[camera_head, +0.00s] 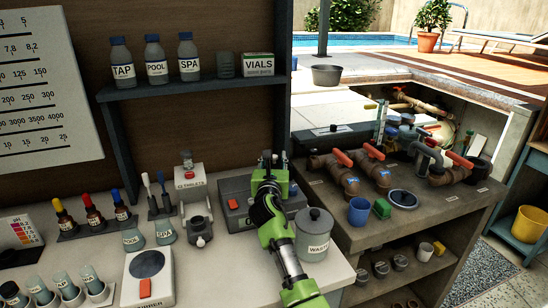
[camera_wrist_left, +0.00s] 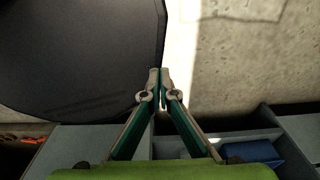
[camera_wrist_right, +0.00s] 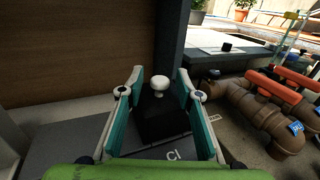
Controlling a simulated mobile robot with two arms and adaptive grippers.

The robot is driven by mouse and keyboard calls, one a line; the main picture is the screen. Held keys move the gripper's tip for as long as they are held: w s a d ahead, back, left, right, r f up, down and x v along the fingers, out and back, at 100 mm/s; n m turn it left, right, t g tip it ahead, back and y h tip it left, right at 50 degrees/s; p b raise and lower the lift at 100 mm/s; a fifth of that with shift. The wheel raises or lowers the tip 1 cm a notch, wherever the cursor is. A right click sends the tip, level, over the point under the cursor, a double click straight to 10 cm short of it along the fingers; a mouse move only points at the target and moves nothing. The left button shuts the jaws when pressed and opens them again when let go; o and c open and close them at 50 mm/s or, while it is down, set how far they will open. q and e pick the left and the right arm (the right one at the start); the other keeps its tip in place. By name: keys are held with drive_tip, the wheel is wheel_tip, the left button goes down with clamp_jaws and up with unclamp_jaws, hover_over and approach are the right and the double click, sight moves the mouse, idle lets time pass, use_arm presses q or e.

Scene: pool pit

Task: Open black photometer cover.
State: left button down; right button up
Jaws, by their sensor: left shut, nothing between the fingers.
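The grey photometer (camera_head: 234,205) sits on the light counter below the shelf, with a red button on its front left. In the right wrist view, its black cover (camera_wrist_right: 165,122) with a round white knob (camera_wrist_right: 158,84) stands between my right fingers. My right gripper (camera_head: 274,163) is open over the photometer and hides most of the cover in the head view. The cover looks shut; I see no clear gap between finger and knob or contact. My left gripper (camera_wrist_left: 160,76) is shut and empty in the left wrist view, and is outside the head view.
A grey lidded waste pot (camera_head: 314,232) stands right of the photometer, close to my right arm. A small holder (camera_head: 197,222) and a tablets dispenser (camera_head: 189,178) stand left. The shelf (camera_head: 190,87) with bottles hangs above. A dark rounded panel (camera_wrist_left: 75,55) lies beside my left fingers.

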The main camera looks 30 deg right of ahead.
drive_tip(key=shift+w+d, duration=0.4)
drive_tip(key=shift+w, duration=0.05)
clamp_jaws()
drive_tip(key=a, duration=0.3)
drive_tip(key=w+a, duration=0.1)
drive_tip(key=a, duration=0.2)
drive_tip(key=w+a, duration=0.1)
drive_tip(key=a, duration=0.3)
drive_tip(key=shift+w, duration=0.25)
use_arm(q)
drive_tip(key=shift+s+a+r, duration=0.1)
drive_tip(key=shift+s+a, duration=0.25)
drive_tip(key=shift+s, duration=0.35)
use_arm(e)
unclamp_jaws()
use_arm(q)
drive_tip(key=shift+a, duration=0.15)
use_arm(e)
drive_tip(key=v, duration=1.2)
